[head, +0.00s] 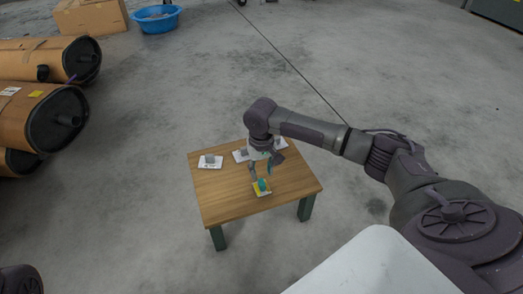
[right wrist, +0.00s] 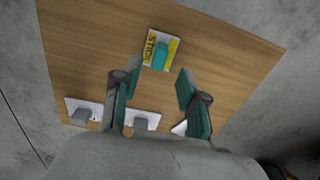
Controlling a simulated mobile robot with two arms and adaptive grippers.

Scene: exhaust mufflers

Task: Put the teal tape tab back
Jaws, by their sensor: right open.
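The teal tape tab (right wrist: 161,55) stands on a yellow and white printed card (right wrist: 174,49) on the wooden table. In the head view the teal tab (head: 262,184) and its yellow card (head: 263,193) are near the table's front middle. My right gripper (head: 261,177) is above the table, close to the tab. In the right wrist view my right gripper (right wrist: 159,74) is open, with teal-padded fingers apart and nothing between them. The tab appears just beyond the fingertips, roughly between their lines. My left gripper is not in view.
Several white cards with grey blocks, one at the table's left (head: 210,162), lie along its far side. The wooden tabletop (head: 225,195) is otherwise bare. Large brown mufflers (head: 40,115) lie at the left. A blue basin (head: 157,20) and cardboard box (head: 90,17) stand farther back.

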